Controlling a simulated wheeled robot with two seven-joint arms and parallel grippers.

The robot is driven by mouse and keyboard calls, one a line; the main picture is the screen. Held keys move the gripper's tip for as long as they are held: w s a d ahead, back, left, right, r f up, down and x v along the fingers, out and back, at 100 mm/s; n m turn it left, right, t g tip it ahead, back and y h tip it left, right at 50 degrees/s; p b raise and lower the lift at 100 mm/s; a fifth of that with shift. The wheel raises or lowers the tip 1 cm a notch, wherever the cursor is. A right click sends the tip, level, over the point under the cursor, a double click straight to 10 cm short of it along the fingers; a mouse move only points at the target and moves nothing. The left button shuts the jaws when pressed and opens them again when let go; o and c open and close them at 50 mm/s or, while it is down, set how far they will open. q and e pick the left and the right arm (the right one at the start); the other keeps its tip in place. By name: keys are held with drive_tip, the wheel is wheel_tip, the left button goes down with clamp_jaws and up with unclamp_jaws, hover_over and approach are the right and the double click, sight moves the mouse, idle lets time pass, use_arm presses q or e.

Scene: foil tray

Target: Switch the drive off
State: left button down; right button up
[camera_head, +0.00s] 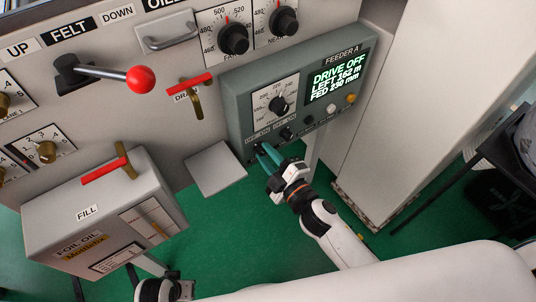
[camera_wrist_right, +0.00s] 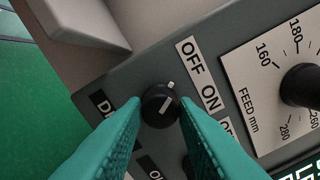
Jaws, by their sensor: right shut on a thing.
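The feeder panel (camera_head: 240,90) is a grey-green box. Its lit display (camera_head: 338,78) reads DRIVE OFF, LEFT 162 m, FED 230 mm. In the right wrist view a small black drive knob (camera_wrist_right: 160,105) with a white pointer line stands beside the OFF and ON label (camera_wrist_right: 200,75). My right gripper (camera_head: 263,152) is shut on this knob, one teal fingertip on each side. The fingers hide the knob in the head view. The label "DRIVE" is partly covered by a finger. Part of my left gripper (camera_head: 165,290) shows at the bottom edge; its jaws are unclear.
A feed dial (camera_head: 279,104) and another small knob (camera_head: 287,133) sit close to the held knob. A grey plate (camera_head: 215,168) juts out just left. The foil oil box (camera_head: 105,210), red-ball lever (camera_head: 140,79) and red drain handle (camera_head: 194,83) are further left. Green floor lies below.

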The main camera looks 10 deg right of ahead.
drive_tip(key=o, duration=1)
drive_tip(key=shift+s+d, duration=0.2)
drive_tip(key=shift+s, duration=0.3)
use_arm(q)
drive_tip(key=shift+w+r+b, duration=0.25)
drive_tip(key=shift+r+b, duration=0.05)
drive_tip(key=shift+r, duration=0.75)
use_arm(e)
drive_tip(key=shift+v, duration=5.45)
